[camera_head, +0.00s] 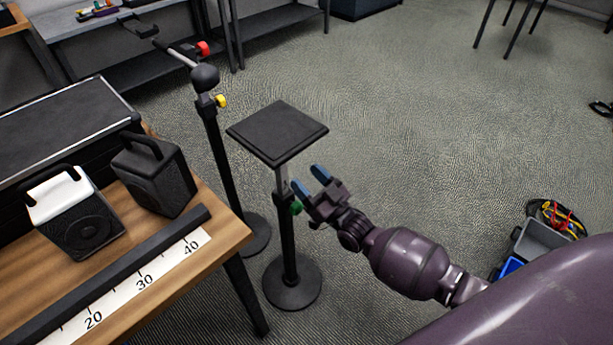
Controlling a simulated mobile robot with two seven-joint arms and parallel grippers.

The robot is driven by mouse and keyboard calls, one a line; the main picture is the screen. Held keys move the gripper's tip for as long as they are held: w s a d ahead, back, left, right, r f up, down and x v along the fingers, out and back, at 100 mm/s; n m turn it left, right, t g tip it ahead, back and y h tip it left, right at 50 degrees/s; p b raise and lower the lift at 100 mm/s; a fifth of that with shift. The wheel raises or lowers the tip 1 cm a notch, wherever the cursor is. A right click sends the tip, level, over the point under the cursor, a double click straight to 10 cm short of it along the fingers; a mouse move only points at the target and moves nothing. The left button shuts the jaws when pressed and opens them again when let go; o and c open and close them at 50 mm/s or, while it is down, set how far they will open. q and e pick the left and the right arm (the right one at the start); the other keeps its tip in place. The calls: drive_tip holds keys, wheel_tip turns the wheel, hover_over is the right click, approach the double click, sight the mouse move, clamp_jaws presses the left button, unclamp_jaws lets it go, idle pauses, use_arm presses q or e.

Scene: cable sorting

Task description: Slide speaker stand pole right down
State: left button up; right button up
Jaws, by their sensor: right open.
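The speaker stand (288,235) stands upright on a round black base (292,283) on the carpet. Its square black top plate (277,132) sits on a short light inner pole (282,180) that comes out of the black outer pole. A green knob (296,208) is on the pole's collar. My right gripper (309,181) reaches in from the right with its blue-tipped fingers open. It is just right of the pole, below the plate and close to the green knob. I cannot tell whether it touches anything. My left gripper is not in view.
A second stand with a yellow knob (221,101) and a red knob (203,48) is behind left. A wooden table (226,232) with two small speakers and a ruler strip is at left. Bins (543,238) are on the right floor. Open carpet lies beyond.

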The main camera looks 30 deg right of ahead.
drive_tip(key=s+a+r+n+g+y+p, duration=0.1)
drive_tip(key=s+r+n+g, duration=0.1)
drive_tip(key=n, duration=0.9)
drive_tip(key=s+a+r+n+g+y+p, duration=0.1)
drive_tip(key=r+n+g+p, duration=0.15)
drive_tip(key=n, duration=0.85)
drive_tip(key=shift+w+a+f+n+t+h+b, duration=0.1)
drive_tip(key=shift+w+a+n+h+b, duration=0.3)
drive_tip(key=shift+w+n, duration=1.75)
drive_tip(key=shift+w+f+n+t+h+b, duration=0.1)
drive_tip(key=shift+w+n+h, duration=0.65)
drive_tip(key=shift+w+n, duration=1.35)
drive_tip(key=shift+w+a+f+n+t+h+b, duration=0.15)
drive_tip(key=shift+w+n+h, duration=0.4)
drive_tip(key=shift+w+n, duration=1.6)
